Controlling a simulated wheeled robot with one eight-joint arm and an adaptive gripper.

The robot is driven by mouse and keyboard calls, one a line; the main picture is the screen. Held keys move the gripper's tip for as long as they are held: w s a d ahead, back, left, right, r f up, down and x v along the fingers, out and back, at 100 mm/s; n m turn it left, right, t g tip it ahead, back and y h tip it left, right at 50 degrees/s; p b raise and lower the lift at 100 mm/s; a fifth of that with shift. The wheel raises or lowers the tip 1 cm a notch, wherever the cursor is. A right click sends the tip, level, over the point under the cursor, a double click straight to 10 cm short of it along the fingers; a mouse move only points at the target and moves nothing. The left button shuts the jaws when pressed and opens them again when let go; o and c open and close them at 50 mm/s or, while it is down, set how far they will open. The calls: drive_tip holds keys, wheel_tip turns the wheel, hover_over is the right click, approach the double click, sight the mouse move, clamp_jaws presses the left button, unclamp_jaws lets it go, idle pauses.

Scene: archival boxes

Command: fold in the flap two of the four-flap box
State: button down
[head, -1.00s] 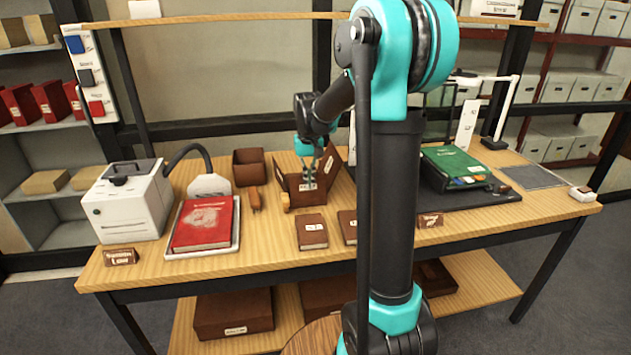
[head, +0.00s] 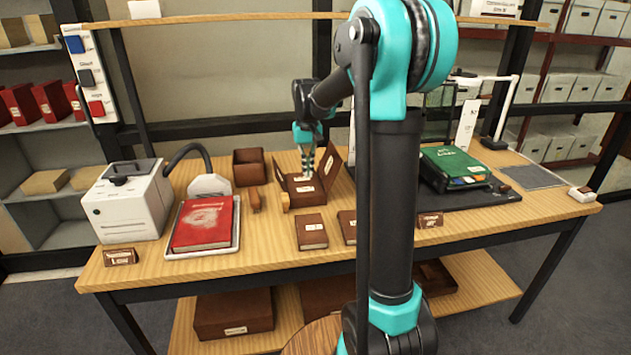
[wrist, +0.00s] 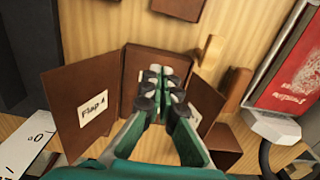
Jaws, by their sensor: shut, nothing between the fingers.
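The four-flap box (head: 310,197) sits open on the table, brown with white labels. Its side flaps stand up at the left (head: 278,178) and right (head: 331,166) in the head view. In the wrist view the flap labelled Flap 4 (wrist: 72,120) stands at the left, another flap (wrist: 208,98) leans at the right, and a panel (wrist: 137,62) lies beyond the fingers. My gripper (head: 307,172) is shut and empty, pointing down over the box. It also shows in the wrist view (wrist: 164,74), hiding part of the box's middle; I cannot tell whether it touches a panel.
A wooden block (head: 255,199) and a brown open tray (head: 248,168) are left of the box. Small brown books (head: 311,232) lie in front. A red book (head: 203,223) on a white tray is further left, and a green book (head: 452,160) is at the right.

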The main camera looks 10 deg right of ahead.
wheel_tip(320, 180, up, 7)
drive_tip(key=s, duration=0.2)
idle(0.3)
drive_tip(key=shift+f, duration=0.15)
drive_tip(key=s+d+f+t, duration=0.1)
drive_tip(key=s+f, duration=0.5)
drive_tip(key=s, duration=0.2)
drive_tip(key=s+d+f+t, duration=0.1)
drive_tip(key=s+f, duration=0.6)
drive_tip(key=s, duration=0.2)
drive_tip(key=s+d+f+t, duration=0.2)
drive_tip(key=s+f, duration=0.4)
drive_tip(key=s, duration=0.2)
drive_tip(key=shift+s+f, duration=0.2)
drive_tip(key=shift+f, duration=0.15)
drive_tip(key=shift+w+r, duration=0.1)
